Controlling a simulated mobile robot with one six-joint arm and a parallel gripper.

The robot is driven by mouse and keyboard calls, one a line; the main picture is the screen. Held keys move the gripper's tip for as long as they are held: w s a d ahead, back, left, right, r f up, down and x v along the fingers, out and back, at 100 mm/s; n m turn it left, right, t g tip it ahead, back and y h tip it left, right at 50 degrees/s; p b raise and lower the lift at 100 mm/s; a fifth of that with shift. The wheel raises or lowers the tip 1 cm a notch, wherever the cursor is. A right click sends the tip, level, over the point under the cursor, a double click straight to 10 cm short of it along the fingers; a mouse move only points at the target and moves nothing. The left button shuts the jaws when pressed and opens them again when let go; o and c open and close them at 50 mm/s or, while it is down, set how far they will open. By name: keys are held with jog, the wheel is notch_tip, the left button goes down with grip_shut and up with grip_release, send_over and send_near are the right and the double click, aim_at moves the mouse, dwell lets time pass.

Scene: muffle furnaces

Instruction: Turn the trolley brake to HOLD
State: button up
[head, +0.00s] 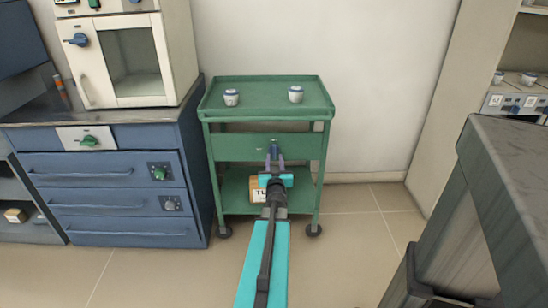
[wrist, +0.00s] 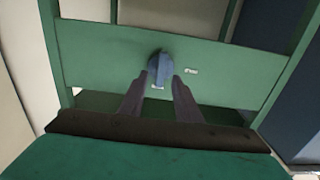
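The trolley brake is a blue knob (head: 274,149) on the front panel of the green trolley (head: 228,147). In the wrist view the knob (wrist: 160,68) stands roughly upright, tilted slightly. Two small pale labels sit by it, too small to read; in the head view one is above it and one to its left. My gripper (head: 274,162) is in front of the panel. In the wrist view its two dark fingers (wrist: 160,78) are apart, with tips flanking the knob's near end. Whether they touch it, I cannot tell.
A blue cabinet (head: 110,200) with a furnace (head: 135,55) stands left. A grey structure (head: 505,180) is at right.

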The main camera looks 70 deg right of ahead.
aim_at(274, 152)
jog(key=shift+x, duration=1.9)
jog(key=shift+a, duration=0.1)
